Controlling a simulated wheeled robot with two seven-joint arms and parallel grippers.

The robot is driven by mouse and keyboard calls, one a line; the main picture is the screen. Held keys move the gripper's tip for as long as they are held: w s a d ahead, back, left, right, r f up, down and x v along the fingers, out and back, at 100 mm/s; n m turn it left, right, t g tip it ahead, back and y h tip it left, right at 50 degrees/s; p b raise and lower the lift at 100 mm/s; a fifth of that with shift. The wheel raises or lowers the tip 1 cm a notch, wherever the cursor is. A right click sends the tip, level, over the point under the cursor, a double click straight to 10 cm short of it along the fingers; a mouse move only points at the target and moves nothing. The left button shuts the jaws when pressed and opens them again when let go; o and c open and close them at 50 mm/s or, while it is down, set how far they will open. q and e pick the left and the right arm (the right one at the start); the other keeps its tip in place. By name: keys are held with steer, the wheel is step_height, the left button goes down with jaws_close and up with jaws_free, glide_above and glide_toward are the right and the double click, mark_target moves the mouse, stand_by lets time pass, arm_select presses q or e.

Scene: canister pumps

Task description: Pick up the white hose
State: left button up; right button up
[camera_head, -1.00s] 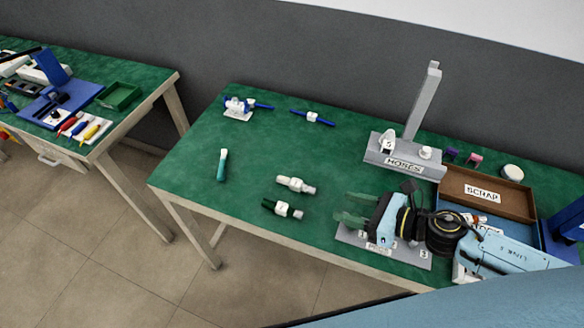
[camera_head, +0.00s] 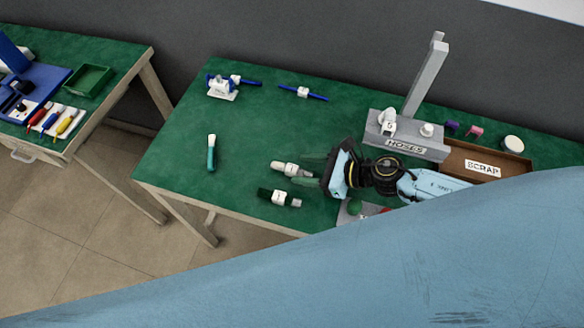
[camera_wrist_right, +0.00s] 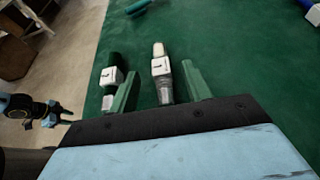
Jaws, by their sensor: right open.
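The white hose (camera_head: 290,169) lies on the green table, with a white labelled block and a greyish clear end. It also shows in the right wrist view (camera_wrist_right: 162,68). My right gripper (camera_head: 309,168) is open, its green fingers pointing left at the hose's clear end. In the right wrist view, that end shows between the fingers (camera_wrist_right: 159,72); I cannot tell their height above the table. A dark green hose (camera_head: 279,197) lies in front of the white one, outside the fingers. A small black gripper, apparently my left (camera_wrist_right: 60,116), shows at the left of the wrist view, jaws unclear.
A grey hose stand (camera_head: 405,146) with a tall post and a brown scrap tray (camera_head: 510,166) stand at right. A teal and white tube (camera_head: 211,153) and blue-handled parts (camera_head: 304,93) lie apart. The table's left middle is mostly clear.

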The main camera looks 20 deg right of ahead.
mark_target(294, 169)
steer(key=x, duration=0.4)
steer(key=shift+d+f, duration=0.1)
steer(key=shift+f, duration=0.05)
steer(key=shift+w+f, duration=0.1)
steer(key=shift+w, duration=0.05)
steer(key=shift+a, duration=0.2)
steer(key=c, duration=1.1)
arm_select(q)
steer(key=shift+s, duration=0.4)
arm_select(e)
steer(key=shift+o, duration=0.2)
